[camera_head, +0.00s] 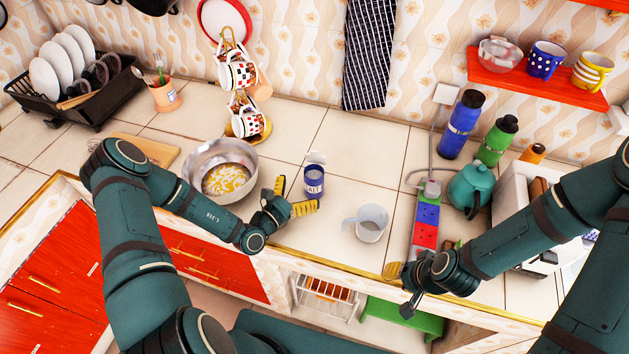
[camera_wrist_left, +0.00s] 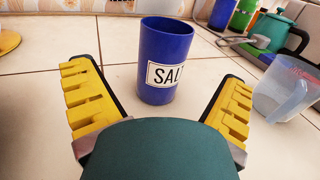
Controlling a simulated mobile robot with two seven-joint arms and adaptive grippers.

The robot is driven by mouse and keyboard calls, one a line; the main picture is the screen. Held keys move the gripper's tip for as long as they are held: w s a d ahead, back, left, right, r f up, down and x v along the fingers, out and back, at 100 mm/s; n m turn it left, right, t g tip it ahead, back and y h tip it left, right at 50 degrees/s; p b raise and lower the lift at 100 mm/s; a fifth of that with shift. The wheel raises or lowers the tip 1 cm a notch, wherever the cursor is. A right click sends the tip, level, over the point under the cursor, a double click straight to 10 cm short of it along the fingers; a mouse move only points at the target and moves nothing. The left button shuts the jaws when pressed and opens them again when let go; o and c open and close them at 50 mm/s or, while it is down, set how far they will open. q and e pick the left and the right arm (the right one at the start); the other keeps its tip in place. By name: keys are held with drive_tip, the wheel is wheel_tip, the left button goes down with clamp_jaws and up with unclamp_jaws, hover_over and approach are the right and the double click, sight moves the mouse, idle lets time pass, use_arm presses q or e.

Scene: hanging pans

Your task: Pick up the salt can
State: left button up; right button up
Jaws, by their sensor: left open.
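The salt can (camera_head: 314,182) is a blue cylinder with a white label, standing upright on the tiled counter. In the left wrist view the can (camera_wrist_left: 165,62) stands just ahead, between the lines of the two fingers, with "SAL" readable on its label. My left gripper (camera_head: 292,197) is open, with yellow finger pads on either side, just left of and nearer than the can; no contact shows. In the left wrist view the gripper (camera_wrist_left: 160,105) has nothing between its pads. My right gripper (camera_head: 398,285) is by the counter's front edge near the power strip; its jaw state is unclear.
A metal bowl (camera_head: 221,172) stands left of the can, and a clear measuring cup (camera_head: 366,223) stands to its right. A mug tree (camera_head: 241,97) is behind the bowl. A power strip (camera_head: 426,222) and a teal teapot (camera_head: 469,186) are further right. The counter behind the can is mostly clear.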

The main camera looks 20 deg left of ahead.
sight(318, 175)
use_arm(q)
drive_tip(key=x, duration=0.7)
drive_tip(key=shift+w+d+f, duration=0.1)
drive_tip(key=shift+w+d, duration=0.05)
drive_tip(key=shift+d, duration=0.05)
drive_tip(key=c, duration=1.6)
